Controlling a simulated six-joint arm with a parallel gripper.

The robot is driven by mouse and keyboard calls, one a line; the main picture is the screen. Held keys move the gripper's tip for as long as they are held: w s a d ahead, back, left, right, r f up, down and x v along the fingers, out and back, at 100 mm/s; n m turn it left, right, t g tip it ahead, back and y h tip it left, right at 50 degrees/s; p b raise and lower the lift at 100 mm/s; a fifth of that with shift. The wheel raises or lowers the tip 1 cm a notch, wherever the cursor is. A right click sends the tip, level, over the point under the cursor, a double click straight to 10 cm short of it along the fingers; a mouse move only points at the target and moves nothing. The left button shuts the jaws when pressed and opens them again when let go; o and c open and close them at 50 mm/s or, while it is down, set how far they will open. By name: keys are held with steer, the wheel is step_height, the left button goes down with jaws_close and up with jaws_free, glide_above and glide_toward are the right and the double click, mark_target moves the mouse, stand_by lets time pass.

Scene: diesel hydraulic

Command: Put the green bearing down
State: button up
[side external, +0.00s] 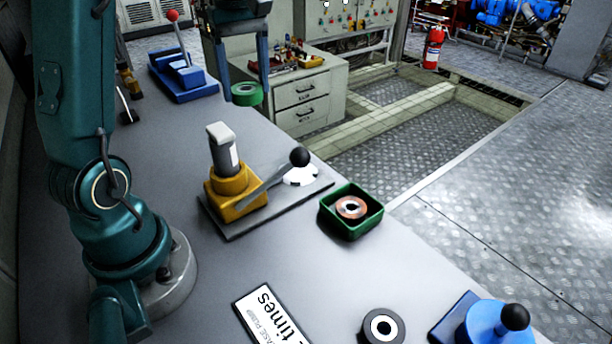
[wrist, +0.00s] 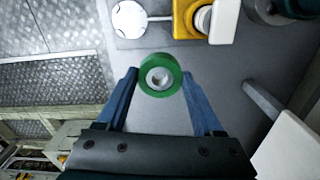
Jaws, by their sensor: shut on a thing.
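The green bearing (side external: 247,94) is a thick green ring with a light inner ring. My gripper (side external: 248,88) is shut on it and holds it up near the far end of the grey bench, by its right edge. In the wrist view the green bearing (wrist: 160,75) sits between the tips of the two blue fingers, and my gripper (wrist: 160,82) has one finger on each side of it. The bearing seems to be above the bench top, though the exact height is hard to tell.
A yellow lever unit (side external: 236,195) stands mid-bench on a grey plate. A green square tray (side external: 351,226) holds a copper-coloured ring (side external: 351,207). A dark ring (side external: 383,326), a blue knobbed part (side external: 497,322) and a sign (side external: 268,316) lie nearer. A blue lever block (side external: 184,78) stands far left.

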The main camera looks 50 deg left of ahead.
steer(key=shift+n, duration=0.8)
steer(key=a+f, duration=0.2)
steer(key=f, duration=0.1)
steer(key=s+a+f, duration=0.1)
steer(key=shift+a+f, duration=0.1)
steer(key=shift+f, duration=0.3)
glide_above(298, 173)
step_height(298, 173, down, 7)
steer(key=shift+f, duration=2.15)
steer(key=o, duration=1.4)
steer(key=shift+f, duration=0.15)
